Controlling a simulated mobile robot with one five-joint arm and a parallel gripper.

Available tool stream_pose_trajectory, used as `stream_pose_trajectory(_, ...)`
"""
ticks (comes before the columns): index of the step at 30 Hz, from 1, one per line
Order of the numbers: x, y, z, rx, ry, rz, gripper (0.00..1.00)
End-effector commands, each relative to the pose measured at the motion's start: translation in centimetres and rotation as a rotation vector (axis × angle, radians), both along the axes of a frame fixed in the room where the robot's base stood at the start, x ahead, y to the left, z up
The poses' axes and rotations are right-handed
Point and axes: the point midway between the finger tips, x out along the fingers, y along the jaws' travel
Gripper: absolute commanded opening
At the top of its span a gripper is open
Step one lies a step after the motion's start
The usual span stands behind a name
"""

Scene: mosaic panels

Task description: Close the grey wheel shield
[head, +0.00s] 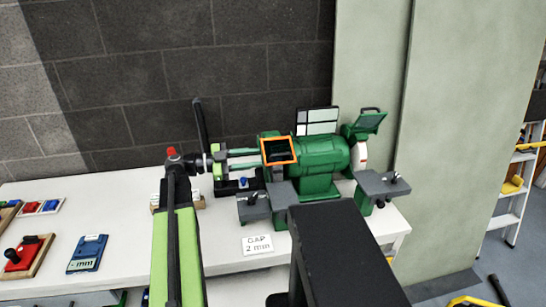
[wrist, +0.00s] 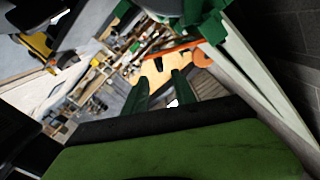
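A green bench grinder (head: 322,157) stands on the white bench. An orange-framed shield (head: 278,140) is at its left wheel, with a dark opening inside; this wheel's colour is hidden. A green-framed shield (head: 370,121) stands raised above the right wheel (head: 361,151), which looks pale with an orange tint. I cannot tell which shield belongs to the grey wheel. My gripper (head: 257,157) reaches in from the left, its green fingers parallel and apart, tips close to the orange frame's left side; contact is unclear. In the wrist view my gripper (wrist: 160,78) shows nothing between its fingers, with the orange frame (wrist: 178,51) beyond.
Grey tool rests stand in front of the grinder, left (head: 254,206) and right (head: 384,187). A paper sign (head: 257,244) lies on the bench front. A dark brick wall is close behind. A blue device (head: 87,254) and a red item (head: 24,256) lie at the left.

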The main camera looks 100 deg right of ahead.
Motion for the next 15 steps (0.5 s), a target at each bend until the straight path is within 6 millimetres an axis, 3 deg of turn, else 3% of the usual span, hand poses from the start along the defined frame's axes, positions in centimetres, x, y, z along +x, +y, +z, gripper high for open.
stream_pose_trajectory(3,3.3,0.0,0.0,0.0,-0.001,0.003,0.32)
stream_pose_trajectory(7,5.8,0.1,0.0,0.0,-0.001,0.003,0.32)
stream_pose_trajectory(15,7.5,0.4,0.0,0.0,-0.001,-0.002,0.32)
